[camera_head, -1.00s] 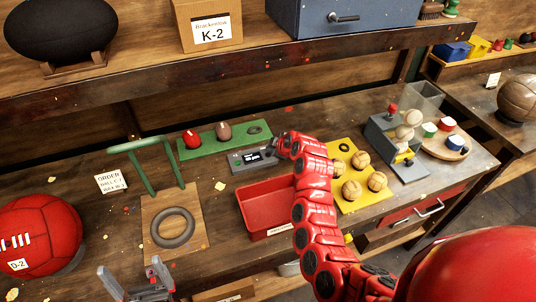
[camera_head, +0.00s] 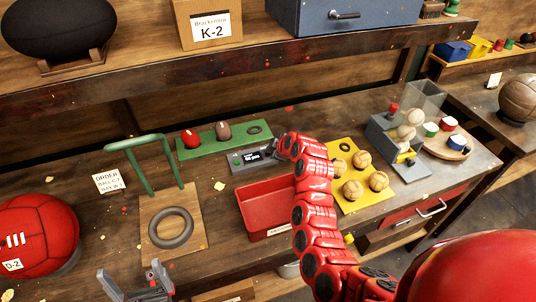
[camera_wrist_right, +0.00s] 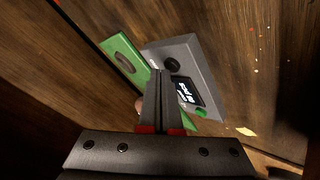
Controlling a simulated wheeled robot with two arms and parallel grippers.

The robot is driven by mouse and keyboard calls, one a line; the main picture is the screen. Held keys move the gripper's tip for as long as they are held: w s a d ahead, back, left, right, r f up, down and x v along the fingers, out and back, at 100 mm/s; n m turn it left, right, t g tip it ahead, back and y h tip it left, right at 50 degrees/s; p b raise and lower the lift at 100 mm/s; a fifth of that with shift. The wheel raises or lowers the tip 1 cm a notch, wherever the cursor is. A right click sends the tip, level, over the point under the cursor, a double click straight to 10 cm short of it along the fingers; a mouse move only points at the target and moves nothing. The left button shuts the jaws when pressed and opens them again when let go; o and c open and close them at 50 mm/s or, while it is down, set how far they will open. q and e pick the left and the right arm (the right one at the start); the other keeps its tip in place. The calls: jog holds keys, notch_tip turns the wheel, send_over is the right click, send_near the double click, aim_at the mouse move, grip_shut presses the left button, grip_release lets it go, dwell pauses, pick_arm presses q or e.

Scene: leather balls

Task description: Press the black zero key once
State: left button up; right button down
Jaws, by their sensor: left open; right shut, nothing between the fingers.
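A grey scale box (camera_head: 250,166) with a lit display (camera_head: 252,156) stands on the bench beside the green tray. In the right wrist view, the round black key (camera_wrist_right: 172,65) is on the box's face, at one side of the display (camera_wrist_right: 186,93), with a small green button (camera_wrist_right: 201,111) at the other. My right gripper (camera_wrist_right: 161,73) is shut and empty, its tips in front of the box close to the black key. I cannot tell whether they touch. In the head view my right arm hides its fingers and the key. My left gripper (camera_head: 129,269) is open and empty at the front left.
A green tray (camera_head: 208,146) lies behind the box. A red bin (camera_head: 268,190) is in front of it. A yellow tray (camera_head: 352,205) with several balls lies to the right. A green hoop stand (camera_head: 150,140) and a grey ring (camera_head: 171,228) are to the left.

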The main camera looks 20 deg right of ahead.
jog(key=shift+f+b, duration=0.4)
jog(key=shift+b, duration=0.1)
dwell(0.3)
dwell(0.4)
jog(key=shift+r, duration=0.85)
notch_tip(320, 180, up, 5)
jog(key=shift+r, duration=0.1)
dwell(0.8)
